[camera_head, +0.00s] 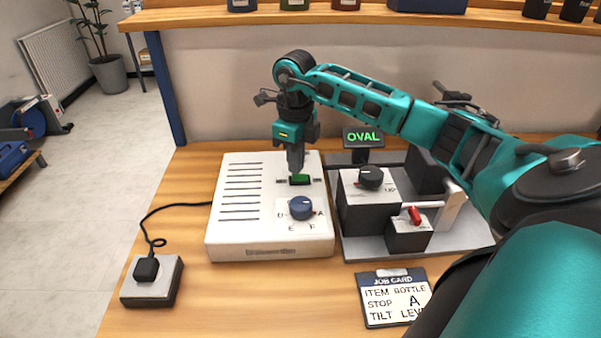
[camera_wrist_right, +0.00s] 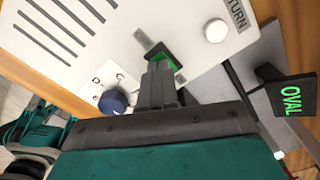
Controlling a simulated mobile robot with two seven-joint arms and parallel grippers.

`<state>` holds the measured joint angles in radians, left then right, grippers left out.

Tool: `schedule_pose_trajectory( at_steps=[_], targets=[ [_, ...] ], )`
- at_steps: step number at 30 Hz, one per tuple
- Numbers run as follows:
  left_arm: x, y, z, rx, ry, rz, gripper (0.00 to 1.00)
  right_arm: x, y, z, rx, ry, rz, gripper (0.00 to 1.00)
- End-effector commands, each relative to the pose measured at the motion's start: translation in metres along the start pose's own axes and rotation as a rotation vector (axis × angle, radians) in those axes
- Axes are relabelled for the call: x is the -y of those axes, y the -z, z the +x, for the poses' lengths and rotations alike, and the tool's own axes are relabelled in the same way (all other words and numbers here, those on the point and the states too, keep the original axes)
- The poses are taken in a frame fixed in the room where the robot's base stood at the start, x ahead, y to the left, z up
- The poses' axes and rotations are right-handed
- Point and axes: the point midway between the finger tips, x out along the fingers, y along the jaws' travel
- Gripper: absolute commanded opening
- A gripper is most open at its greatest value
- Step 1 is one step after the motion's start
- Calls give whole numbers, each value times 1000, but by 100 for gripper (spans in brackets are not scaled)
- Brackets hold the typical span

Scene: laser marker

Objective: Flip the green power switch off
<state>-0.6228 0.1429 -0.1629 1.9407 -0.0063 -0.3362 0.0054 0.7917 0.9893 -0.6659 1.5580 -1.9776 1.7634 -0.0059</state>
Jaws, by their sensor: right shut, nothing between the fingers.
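The green power switch (camera_head: 300,180) sits on the top face of the white control box (camera_head: 232,236), behind the blue knob (camera_head: 301,208). My right gripper (camera_head: 296,168) points down with its fingers shut and empty, its tips right at the switch. In the right wrist view the shut fingertips (camera_wrist_right: 157,68) overlap the near part of the green switch (camera_wrist_right: 167,55); whether they touch it I cannot tell. The blue knob also shows in that view (camera_wrist_right: 113,101), left of the fingers. My left gripper is not in view.
A job card (camera_head: 394,298) lies in front. A cable runs to a small plug block (camera_head: 152,281) at front left.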

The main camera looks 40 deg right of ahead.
Motion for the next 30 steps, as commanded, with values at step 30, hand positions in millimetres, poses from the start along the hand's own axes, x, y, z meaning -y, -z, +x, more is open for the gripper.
schedule_pose_trajectory(
  at_steps=[30],
  targets=[
    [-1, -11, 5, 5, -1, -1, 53, 0, 1, 16, -2, 0, 1, 0]
  ],
)
